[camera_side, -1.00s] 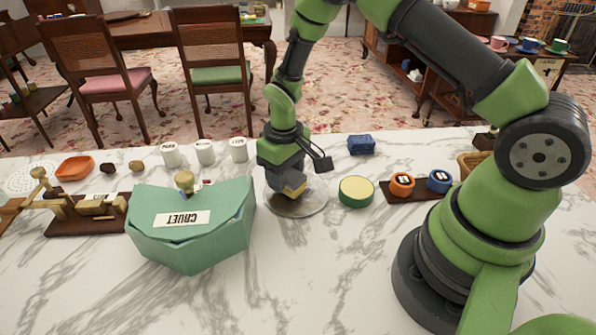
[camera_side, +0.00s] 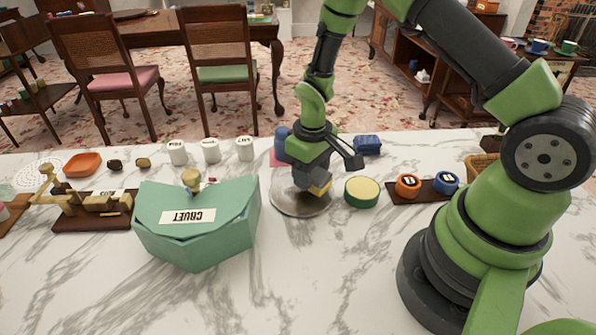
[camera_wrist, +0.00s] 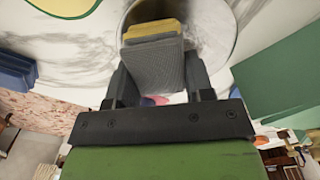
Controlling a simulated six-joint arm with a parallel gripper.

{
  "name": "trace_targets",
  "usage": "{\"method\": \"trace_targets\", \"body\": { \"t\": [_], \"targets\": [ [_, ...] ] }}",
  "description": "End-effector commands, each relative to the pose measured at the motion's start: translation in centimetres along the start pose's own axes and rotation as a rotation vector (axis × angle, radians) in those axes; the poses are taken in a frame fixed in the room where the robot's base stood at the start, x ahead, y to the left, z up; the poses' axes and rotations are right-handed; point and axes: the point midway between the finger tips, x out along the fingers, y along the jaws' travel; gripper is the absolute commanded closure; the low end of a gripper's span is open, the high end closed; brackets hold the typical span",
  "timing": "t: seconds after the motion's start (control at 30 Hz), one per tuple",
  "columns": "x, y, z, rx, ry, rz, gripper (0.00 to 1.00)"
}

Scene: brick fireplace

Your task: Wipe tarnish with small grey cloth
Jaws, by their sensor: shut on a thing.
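A round metal plate (camera_side: 290,206) lies flat on the marble table; its rim also shows in the wrist view (camera_wrist: 222,32). My gripper (camera_side: 314,176) is low over the plate's right part, pointing down. It is shut on a small grey cloth, a folded pad with a yellow layer at its lower end (camera_side: 319,189). In the wrist view the grey cloth (camera_wrist: 157,66) sits between the two fingers (camera_wrist: 158,82). The pad is at or just above the plate; I cannot tell if they touch. The pad and gripper hide part of the plate, and I cannot clearly make out the tarnish.
A green-and-yellow round tin (camera_side: 362,192) stands close to the right. A teal box labelled CRUET (camera_side: 200,238) stands at left. A blue block (camera_side: 367,145) and white jars (camera_side: 212,151) are behind. A dark board (camera_side: 424,190) holds orange and blue rings. The front marble is clear.

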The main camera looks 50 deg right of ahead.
Motion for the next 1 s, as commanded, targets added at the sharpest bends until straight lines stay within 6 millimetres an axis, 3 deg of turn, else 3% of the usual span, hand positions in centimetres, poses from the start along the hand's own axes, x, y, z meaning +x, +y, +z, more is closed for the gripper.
{"method": "trace_targets", "body": {
  "t": [0.23, 0.27, 1.0],
  "targets": [
    [-0.8, 1.1, 1.0, 0.001, 0.004, 0.001, 0.71],
    [0.1, 1.1, 1.0, 0.000, 0.000, 0.000, 0.71],
    [-6.4, 1.1, 1.0, -0.001, 0.002, 0.000, 0.71]
  ]
}}
